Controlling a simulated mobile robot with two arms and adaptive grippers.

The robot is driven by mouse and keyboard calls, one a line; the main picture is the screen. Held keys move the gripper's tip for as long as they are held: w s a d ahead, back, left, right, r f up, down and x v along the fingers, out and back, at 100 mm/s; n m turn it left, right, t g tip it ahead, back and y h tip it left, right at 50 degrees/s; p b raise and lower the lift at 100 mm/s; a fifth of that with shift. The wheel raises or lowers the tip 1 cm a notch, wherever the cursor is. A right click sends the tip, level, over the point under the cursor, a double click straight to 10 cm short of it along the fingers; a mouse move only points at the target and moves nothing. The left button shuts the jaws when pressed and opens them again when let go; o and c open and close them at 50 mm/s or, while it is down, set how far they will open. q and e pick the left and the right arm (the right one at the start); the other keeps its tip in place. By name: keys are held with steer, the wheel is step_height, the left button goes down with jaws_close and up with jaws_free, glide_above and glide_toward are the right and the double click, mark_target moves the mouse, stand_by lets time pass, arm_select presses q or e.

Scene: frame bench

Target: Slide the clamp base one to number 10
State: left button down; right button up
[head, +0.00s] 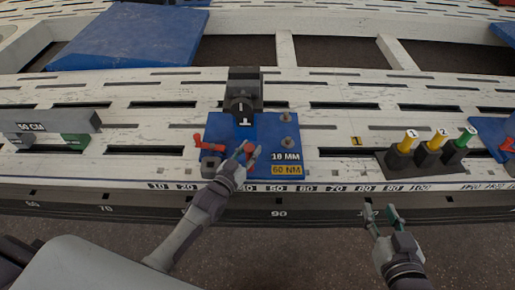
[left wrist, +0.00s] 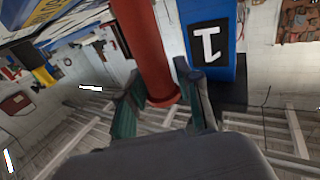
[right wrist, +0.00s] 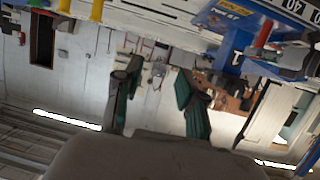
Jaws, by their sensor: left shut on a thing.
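Clamp base one (head: 221,130) is a blue plate on the white slotted bench, with a black tower (head: 243,90) marked 1. Its left edge lies a little right of number 20 on the printed scale; number 10 (head: 158,186) is further left. Red handles stand on its left and front. My left gripper (head: 246,155) is shut on the front red handle, which passes between its fingers as a red post (left wrist: 150,45) in the left wrist view. My right gripper (head: 382,214) is open and empty in front of the bench edge; its parted fingers show in the right wrist view (right wrist: 158,88).
A grey 50 CM block (head: 60,124) and a green block (head: 75,141) lie at the left. A dark holder (head: 398,160) with yellow and green numbered pieces stands right of the base. The bench strip just left of the base looks clear.

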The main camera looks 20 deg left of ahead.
arm_select(q)
steer(key=p, duration=0.1)
glide_above(218, 150)
steer(key=s+d, duration=0.3)
steer(key=s, duration=0.1)
steer(key=shift+s+a+y, duration=0.2)
steer(key=shift+y, duration=0.1)
steer(key=s+a+p, duration=0.1)
steer(key=s+a, duration=0.1)
steer(key=a, duration=0.7)
steer(key=shift+s, duration=0.25)
arm_select(e)
steer(key=s+d+f+g+h, duration=0.1)
steer(key=s+d+f+g, duration=0.1)
steer(key=s+f+g, duration=0.4)
steer(key=shift+s+d+f+h, duration=0.4)
steer(key=shift+s+f, duration=0.3)
steer(key=shift+s, duration=0.3)
arm_select(q)
steer(key=c, duration=0.9)
jaws_free()
steer(key=shift+a, duration=0.1)
arm_select(e)
steer(key=shift+a, duration=0.2)
arm_select(q)
steer(key=shift+s, duration=0.1)
